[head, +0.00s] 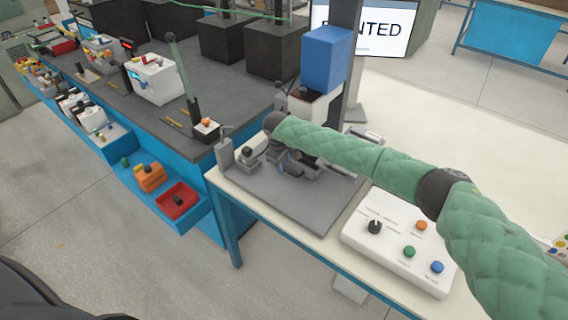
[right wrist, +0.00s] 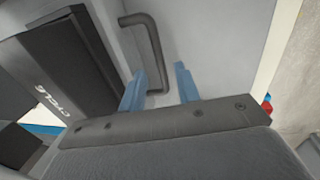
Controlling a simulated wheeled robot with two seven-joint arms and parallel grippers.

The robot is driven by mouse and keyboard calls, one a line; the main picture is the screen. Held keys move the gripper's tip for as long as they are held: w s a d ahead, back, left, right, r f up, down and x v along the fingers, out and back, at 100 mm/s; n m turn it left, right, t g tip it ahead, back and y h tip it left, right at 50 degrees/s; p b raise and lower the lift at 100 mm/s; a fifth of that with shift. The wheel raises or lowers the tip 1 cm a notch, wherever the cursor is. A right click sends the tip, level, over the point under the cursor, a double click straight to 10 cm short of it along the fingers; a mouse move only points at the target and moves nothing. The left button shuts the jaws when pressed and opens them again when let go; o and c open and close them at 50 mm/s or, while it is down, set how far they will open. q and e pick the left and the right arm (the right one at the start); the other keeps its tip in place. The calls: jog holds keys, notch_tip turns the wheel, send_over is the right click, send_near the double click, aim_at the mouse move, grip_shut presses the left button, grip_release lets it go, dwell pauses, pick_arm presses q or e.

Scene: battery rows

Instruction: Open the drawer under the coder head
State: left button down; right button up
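The coder head, a blue box (head: 326,58), sits on a dark upright post at the back of the white-topped bench. A white and dark housing (head: 312,104) is below it. My right gripper (head: 288,163) is low in front of this housing, partly hidden by its own wrist. In the right wrist view a dark bar handle (right wrist: 153,45) stands on a plain light grey panel (right wrist: 205,35). The two blue fingers (right wrist: 160,88) are apart, with the handle's near end between them. I cannot tell whether they touch it. My left gripper is not in view.
A grey plate (head: 285,197) lies under my right wrist. A white control box (head: 398,240) with a knob and coloured buttons is to its right. A dark block lettered CYCLE (right wrist: 72,60) is left of the fingers. A screen (head: 385,30) stands behind.

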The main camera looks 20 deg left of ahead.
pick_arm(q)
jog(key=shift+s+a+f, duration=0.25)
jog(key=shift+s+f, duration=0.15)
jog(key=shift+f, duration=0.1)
pick_arm(e)
jog(key=shift+w+f, duration=0.15)
jog(key=shift+f, duration=0.7)
